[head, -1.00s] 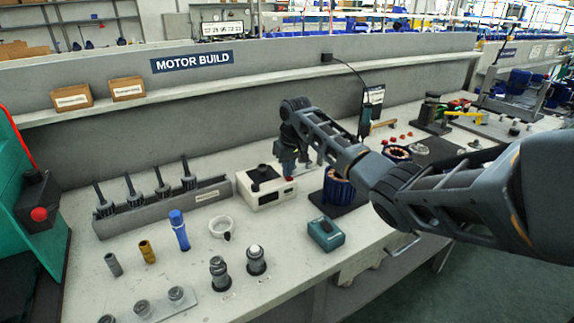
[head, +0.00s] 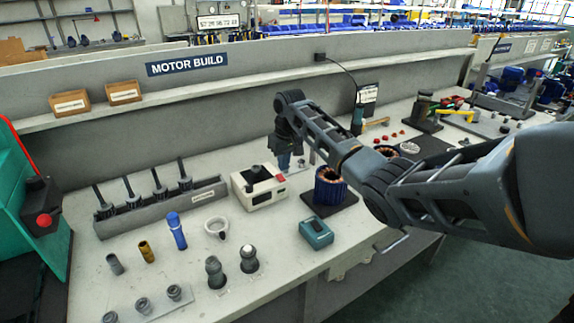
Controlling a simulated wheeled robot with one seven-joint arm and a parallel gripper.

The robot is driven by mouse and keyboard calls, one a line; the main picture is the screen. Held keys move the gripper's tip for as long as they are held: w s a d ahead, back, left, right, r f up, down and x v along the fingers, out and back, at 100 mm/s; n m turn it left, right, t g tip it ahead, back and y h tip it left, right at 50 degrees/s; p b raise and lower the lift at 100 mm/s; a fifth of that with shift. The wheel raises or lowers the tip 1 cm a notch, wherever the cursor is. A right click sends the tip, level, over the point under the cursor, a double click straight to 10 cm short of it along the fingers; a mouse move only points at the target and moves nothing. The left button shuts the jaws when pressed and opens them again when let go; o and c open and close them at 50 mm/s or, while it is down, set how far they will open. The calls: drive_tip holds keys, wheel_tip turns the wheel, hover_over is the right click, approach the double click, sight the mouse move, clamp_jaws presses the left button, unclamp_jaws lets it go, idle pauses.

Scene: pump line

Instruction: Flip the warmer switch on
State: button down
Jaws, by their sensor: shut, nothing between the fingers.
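The warmer (head: 262,196) is a small cream-white box with a dark round piece (head: 254,175) on top, standing mid-bench in the head view. A small red part (head: 280,178), which looks like its switch, shows at its right end. I cannot tell which way the switch is set. My gripper (head: 284,168) points down just behind and above that right end, and its fingers look closed and empty. The fingertips are small and dark here, and I cannot tell whether they touch the warmer.
A copper-wound blue motor stator (head: 331,186) stands on a black plate to the right, with a teal box (head: 316,233) in front. A rack of rotors (head: 163,205) stands left. A white ring (head: 217,227) and a blue tool (head: 176,231) lie nearby on the bench.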

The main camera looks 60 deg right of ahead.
sight(279, 175)
wheel_tip(279, 175, up, 9)
drive_tip(key=s+b, duration=0.1)
drive_tip(key=shift+s+a+r, duration=0.2)
drive_tip(key=shift+a, duration=0.2)
drive_tip(key=shift+w+b, duration=0.15)
drive_tip(key=shift+b, duration=0.5)
drive_tip(key=shift+w+d+r+b, duration=0.1)
drive_tip(key=shift+w+d+b, duration=0.25)
drive_tip(key=shift+b, duration=0.7)
drive_tip(key=shift+r, duration=0.1)
drive_tip(key=f, duration=0.4)
drive_tip(key=w+d+f, duration=0.1)
drive_tip(key=f, duration=0.4)
drive_tip(key=w+f+p, duration=0.1)
drive_tip(key=f, duration=0.3)
drive_tip(key=shift+w+d+f, duration=0.15)
drive_tip(key=shift+f, duration=0.25)
